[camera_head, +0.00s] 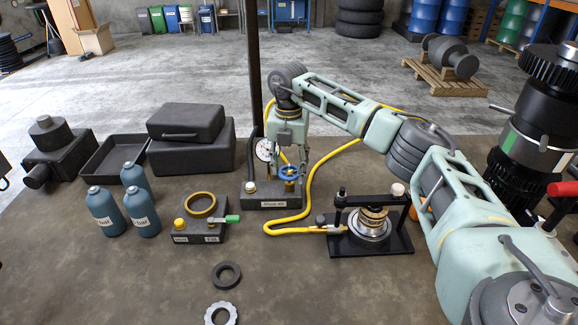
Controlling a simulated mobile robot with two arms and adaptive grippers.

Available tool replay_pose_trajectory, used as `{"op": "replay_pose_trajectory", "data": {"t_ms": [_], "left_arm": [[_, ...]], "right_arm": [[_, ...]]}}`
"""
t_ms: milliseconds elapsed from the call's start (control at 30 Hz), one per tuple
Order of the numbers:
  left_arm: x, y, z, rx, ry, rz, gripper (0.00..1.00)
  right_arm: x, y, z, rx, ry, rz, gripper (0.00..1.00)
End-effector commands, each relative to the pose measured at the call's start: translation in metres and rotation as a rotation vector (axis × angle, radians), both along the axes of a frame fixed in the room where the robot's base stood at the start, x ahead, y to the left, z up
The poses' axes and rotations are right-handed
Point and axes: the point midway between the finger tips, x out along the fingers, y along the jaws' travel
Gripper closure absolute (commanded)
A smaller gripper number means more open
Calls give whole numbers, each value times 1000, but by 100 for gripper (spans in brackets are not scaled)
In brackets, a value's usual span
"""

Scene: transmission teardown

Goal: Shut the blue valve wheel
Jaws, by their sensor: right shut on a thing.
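The blue valve wheel (289,172) sits on a small dark valve block (262,193) with a white label, a round gauge (264,150) and a pale knob. My right arm reaches in from the right, and my right gripper (289,164) points down at the wheel. Its fingers are shut on the wheel; the fingertips are small and partly hidden against it. How far the wheel is turned cannot be told. My left gripper is not clearly in view.
A yellow hose (312,190) loops from the block to a black press fixture (402,240). Blue bottles (105,212) and a fixture with a brass ring (200,205) stand to the left. A dark post (254,60) rises behind the block.

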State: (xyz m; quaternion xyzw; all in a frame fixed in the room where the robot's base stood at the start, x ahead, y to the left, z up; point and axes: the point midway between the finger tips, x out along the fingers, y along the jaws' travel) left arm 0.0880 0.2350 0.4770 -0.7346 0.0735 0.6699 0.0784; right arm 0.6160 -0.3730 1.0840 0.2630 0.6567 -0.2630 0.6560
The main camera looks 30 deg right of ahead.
Motion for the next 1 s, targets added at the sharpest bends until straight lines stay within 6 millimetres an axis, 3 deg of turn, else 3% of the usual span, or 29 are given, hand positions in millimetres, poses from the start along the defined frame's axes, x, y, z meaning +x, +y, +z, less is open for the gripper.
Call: {"op": "replay_pose_trajectory", "data": {"t_ms": [267,300,500,833,1000], "left_arm": [[0,0,0,0,0,0,60],[0,0,0,0,0,0,60],[0,0,0,0,0,0,60],[-1,2,0,2,2,0,60],[-1,1,0,1,1,0,60]], "right_arm": [[1,1,0,2,-2,2,80],[1,1,0,2,-2,2,52],[1,1,0,1,-1,2,36],[1,0,3,1,-2,1,36],[2,0,25,0,-6,1,36]]}}
